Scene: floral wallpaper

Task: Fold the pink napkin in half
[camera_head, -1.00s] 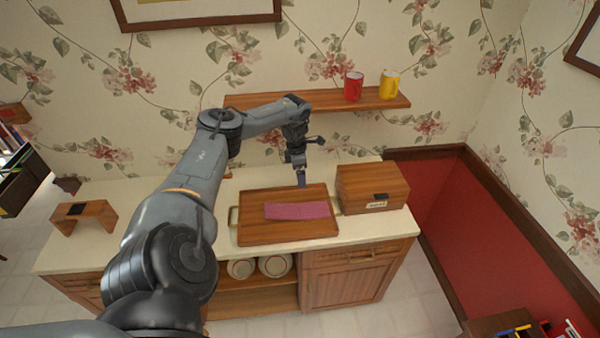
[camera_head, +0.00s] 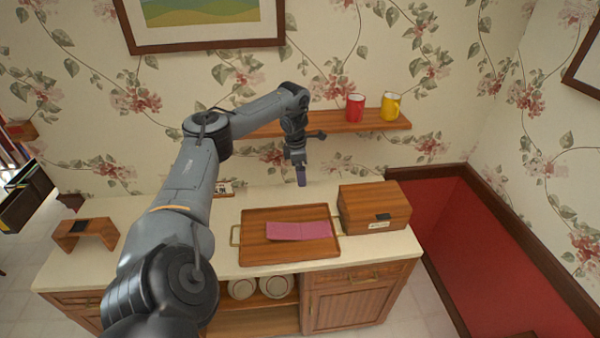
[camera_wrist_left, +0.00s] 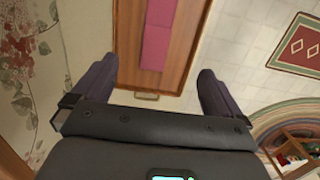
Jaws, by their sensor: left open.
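The pink napkin (camera_head: 299,230) lies on the wooden tray (camera_head: 262,251) as a long narrow strip, and a crease line shows along it. In the left wrist view the napkin (camera_wrist_left: 155,38) shows as a strip with a lighter and a darker band, on the tray (camera_wrist_left: 185,50). My left gripper (camera_head: 301,178) is above the back of the counter, behind the tray and apart from the napkin. In the left wrist view its fingers (camera_wrist_left: 155,82) are spread wide with nothing between them. My right gripper is not in view.
A wooden box (camera_head: 374,210) stands right of the tray. A small wooden stand (camera_head: 87,232) is at the counter's left end. A shelf (camera_head: 345,124) with a red mug (camera_head: 355,107) and a yellow mug (camera_head: 390,107) is on the wall near my arm.

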